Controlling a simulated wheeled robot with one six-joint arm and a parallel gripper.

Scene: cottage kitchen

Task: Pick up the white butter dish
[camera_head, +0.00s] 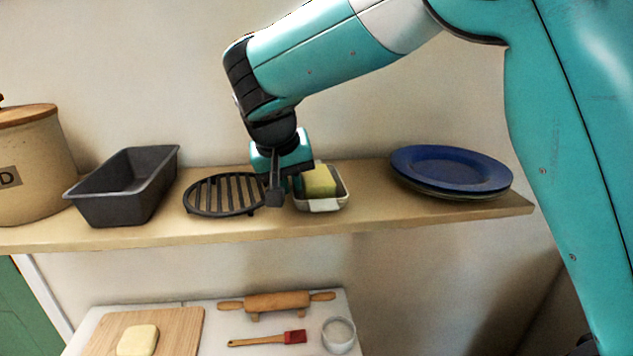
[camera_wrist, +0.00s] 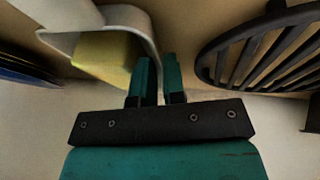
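The white butter dish (camera_head: 325,205) stands upright on the wooden shelf, with a yellow block of butter (camera_head: 319,181) in it. My gripper (camera_head: 297,186) is low at the dish's left side and hides part of it. In the wrist view the dish (camera_wrist: 150,22) and the butter (camera_wrist: 107,54) are at the upper left. My two fingers (camera_wrist: 159,75) are close together with a narrow gap, and the dish's near wall lines up with that gap. I cannot tell whether they touch or grip the wall.
A black round grate (camera_head: 224,194) lies just left of my gripper; it also shows in the wrist view (camera_wrist: 262,50). Blue plates (camera_head: 451,169) are to the right, and a dark loaf tin (camera_head: 125,190) is farther left. Shelf space is clear between dish and plates.

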